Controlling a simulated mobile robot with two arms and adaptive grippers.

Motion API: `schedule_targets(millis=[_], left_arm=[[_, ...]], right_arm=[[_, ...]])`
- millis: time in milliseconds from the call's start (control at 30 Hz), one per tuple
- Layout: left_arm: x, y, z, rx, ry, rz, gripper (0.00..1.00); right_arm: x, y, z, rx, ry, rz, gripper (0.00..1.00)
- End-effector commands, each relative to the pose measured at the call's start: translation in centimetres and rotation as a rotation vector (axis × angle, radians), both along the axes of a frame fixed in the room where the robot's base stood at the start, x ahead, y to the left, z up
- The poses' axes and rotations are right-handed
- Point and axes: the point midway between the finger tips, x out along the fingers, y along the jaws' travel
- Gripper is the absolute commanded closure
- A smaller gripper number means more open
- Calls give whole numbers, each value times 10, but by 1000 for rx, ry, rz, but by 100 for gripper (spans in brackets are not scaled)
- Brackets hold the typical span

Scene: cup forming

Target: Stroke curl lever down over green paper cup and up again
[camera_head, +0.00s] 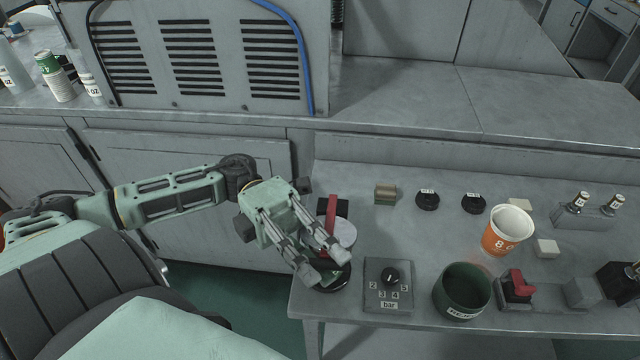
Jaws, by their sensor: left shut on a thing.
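My left gripper (328,266) reaches in from the left over a small station at the table's left end and is shut on what seems to be the curl lever; the fingers hide the grip itself. The station shows an upright red bar (332,212), a grey round part (343,233) and a round black base (334,283) under the fingertips. I cannot make out a green paper cup at the station; the gripper covers much of it. My right gripper is not in view.
Right of the station are a dial panel (388,288), an open dark green container (438,292), a red-handled switch (517,286) and an orange paper cup (498,240). Black discs and small blocks stand behind. The grey table's (350,178) left edge is close to my gripper.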

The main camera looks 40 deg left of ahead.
Motion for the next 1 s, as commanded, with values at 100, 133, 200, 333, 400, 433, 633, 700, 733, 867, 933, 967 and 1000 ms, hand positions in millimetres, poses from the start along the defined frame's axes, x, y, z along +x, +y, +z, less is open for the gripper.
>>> schedule_targets(millis=[100, 133, 200, 333, 400, 433, 633, 700, 733, 867, 933, 967, 1000], left_arm=[[-4, -2, -17, 49, -71, -2, 100], [-4, -2, -20, 58, -87, -2, 100], [-5, -2, -27, 80, -123, -2, 100], [-6, -3, -37, 80, -124, 0, 100], [-6, -3, -41, 79, -123, 0, 100], [-6, -3, -42, 80, -122, 0, 100], [-6, -3, -47, 80, -121, 1, 100], [-6, -3, -47, 80, -120, 1, 100], [-6, -3, -47, 80, -120, 1, 100], [-6, -3, -47, 80, -120, 2, 100], [-5, -3, -47, 81, -119, 2, 100], [-5, -3, -47, 81, -119, 2, 100], [-5, -3, -47, 80, -119, 3, 100]], right_arm=[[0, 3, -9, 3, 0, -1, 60], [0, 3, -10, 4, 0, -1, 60], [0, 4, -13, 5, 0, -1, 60], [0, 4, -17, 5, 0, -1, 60], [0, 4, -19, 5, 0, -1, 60], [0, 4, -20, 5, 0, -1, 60], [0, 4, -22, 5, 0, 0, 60], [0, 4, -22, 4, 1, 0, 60], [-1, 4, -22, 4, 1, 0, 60], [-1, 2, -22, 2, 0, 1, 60], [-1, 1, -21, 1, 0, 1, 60], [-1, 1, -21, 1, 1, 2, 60], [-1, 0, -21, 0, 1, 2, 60]])
